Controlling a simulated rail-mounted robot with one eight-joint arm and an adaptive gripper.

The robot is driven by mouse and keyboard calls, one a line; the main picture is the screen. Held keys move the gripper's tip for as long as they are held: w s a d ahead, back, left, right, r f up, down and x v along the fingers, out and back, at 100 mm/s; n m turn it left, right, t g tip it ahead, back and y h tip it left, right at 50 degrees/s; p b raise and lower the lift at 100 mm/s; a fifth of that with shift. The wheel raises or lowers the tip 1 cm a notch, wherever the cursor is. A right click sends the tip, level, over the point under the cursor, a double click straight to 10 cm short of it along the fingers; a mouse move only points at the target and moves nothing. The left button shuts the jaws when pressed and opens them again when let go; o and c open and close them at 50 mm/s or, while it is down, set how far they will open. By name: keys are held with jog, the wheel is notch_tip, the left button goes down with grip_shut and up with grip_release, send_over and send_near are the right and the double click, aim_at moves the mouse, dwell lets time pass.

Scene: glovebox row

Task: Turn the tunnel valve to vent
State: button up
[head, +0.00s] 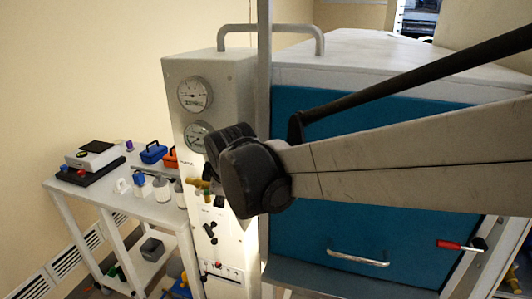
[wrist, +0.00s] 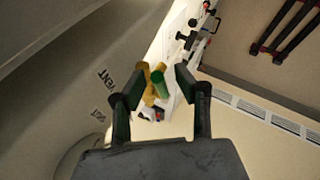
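The tunnel valve (wrist: 158,84) is a brass body with a green handle, seen in the wrist view between and beyond my fingertips. "VENT" lettering (wrist: 106,78) is on the grey surface to its left. My gripper (wrist: 161,70) is open, one finger on each side of the valve in the picture. I cannot tell whether either finger touches it. In the head view the brass valve (head: 203,188) shows on the front of the grey gauge panel (head: 185,120), partly hidden by my dark wrist. My fingers are hidden there.
Two round gauges (head: 195,95) sit above the valve, and black knobs (head: 210,232) below. A blue-fronted chamber (head: 345,225) with a metal handle stands right. A white cart (head: 75,192) with bottles and small boxes is left. A wall vent (wrist: 265,117) shows in the wrist view.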

jog(key=v, duration=1.1)
jog(key=shift+r, duration=0.25)
jog(key=shift+s+d, duration=0.1)
jog(key=shift+s, duration=0.05)
jog(key=shift+c, duration=1.3)
jog(key=shift+w+r+p, duration=0.2)
jog(key=shift+r+p, duration=0.2)
jog(key=shift+p, duration=0.05)
jog(key=shift+c, duration=1.2)
jog(key=w+r+g+p, duration=0.1)
jog(key=r+m+g+y+p, duration=0.1)
jog(key=r+p, duration=0.1)
jog(key=w+r+g+y+p, duration=0.1)
jog(key=r, duration=0.1)
jog(key=shift+w+a+r+m+g+p, duration=0.1)
jog(key=shift+w+a+m+g+p, duration=0.2)
jog(key=shift+m, duration=0.1)
grip_shut()
jog(key=shift+d+f+p+x, duration=0.25)
jog(key=shift+d+x, duration=0.15)
jog(key=shift+x, duration=1.7)
jog(key=shift+d+f+p+x, duration=0.2)
jog(key=shift+d+p+x, duration=0.15)
jog(key=shift+x, duration=1.8)
jog(key=shift+d+f+p+x, duration=0.25)
jog(key=shift+d+x, duration=0.25)
jog(key=shift+x, duration=1.6)
